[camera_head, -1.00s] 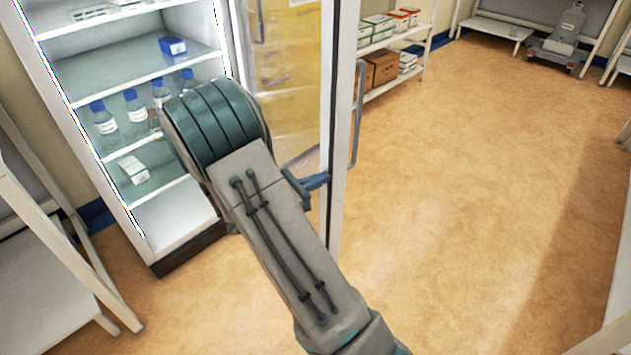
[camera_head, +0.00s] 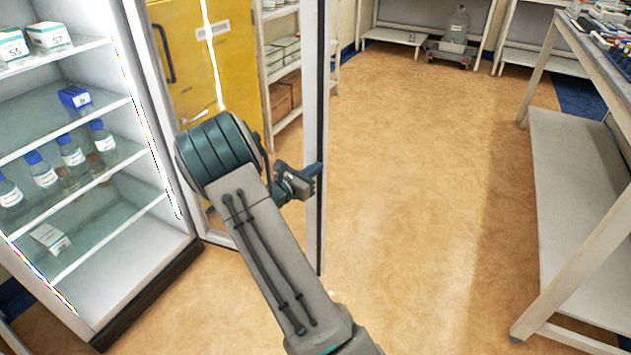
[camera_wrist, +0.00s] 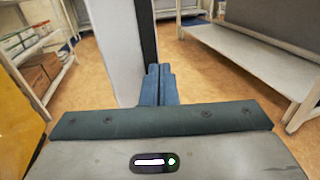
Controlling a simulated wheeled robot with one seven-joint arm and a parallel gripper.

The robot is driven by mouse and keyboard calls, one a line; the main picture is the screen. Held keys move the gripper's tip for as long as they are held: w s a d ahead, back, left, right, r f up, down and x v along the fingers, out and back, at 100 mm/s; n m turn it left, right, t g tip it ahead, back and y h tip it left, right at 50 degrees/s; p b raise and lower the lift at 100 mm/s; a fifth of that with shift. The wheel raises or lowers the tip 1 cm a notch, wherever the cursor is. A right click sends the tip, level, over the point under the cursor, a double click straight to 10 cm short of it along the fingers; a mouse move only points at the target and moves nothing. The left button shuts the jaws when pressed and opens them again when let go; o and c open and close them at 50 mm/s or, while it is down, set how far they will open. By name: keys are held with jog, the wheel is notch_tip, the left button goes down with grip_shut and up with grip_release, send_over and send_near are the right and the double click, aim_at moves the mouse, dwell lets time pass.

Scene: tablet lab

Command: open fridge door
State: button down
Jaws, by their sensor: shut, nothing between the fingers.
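The fridge (camera_head: 148,245) stands at the left in the head view, its lit shelves showing. Its glass door stands open, and its pale free edge (camera_head: 313,225) runs upright right of the middle. In the wrist view this door edge (camera_wrist: 118,50) shows as a white panel with a dark strip. My gripper (camera_head: 316,170) is shut and empty, with its blue fingertips at the door edge. In the wrist view the closed fingers (camera_wrist: 158,82) overlap the dark strip; I cannot tell whether they touch it. The door handle is not visible now.
A yellow cabinet (camera_head: 235,50) and a shelf rack with boxes (camera_head: 283,95) stand behind the door. A long bench (camera_head: 560,150) runs along the right. A carboy on a cart (camera_head: 455,35) is at the back. The floor between door and bench is clear.

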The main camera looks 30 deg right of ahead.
jog(key=shift+w+d, duration=0.45)
jog(key=shift+d, duration=0.1)
jog(key=shift+s, duration=0.15)
jog(key=s+a+p, duration=0.3)
jog(key=s+a, duration=0.6)
jog(key=s, duration=0.2)
jog(key=s+r+m+g+y+p, duration=0.75)
jog(key=s+r+m+p, duration=0.35)
jog(key=s+r+m, duration=0.4)
jog(key=s+a+r+m+t+y+p, duration=0.2)
jog(key=s+a+r+m+y+p, duration=0.1)
jog(key=a+r, duration=0.4)
jog(key=s+a+r+m+t+y+p, duration=0.2)
jog(key=a+r+y+p, duration=0.4)
jog(key=r, duration=0.6)
jog(key=shift+s+a+m+p, duration=0.55)
jog(key=shift+a+m+p, duration=0.15)
jog(key=shift+m+p, duration=0.35)
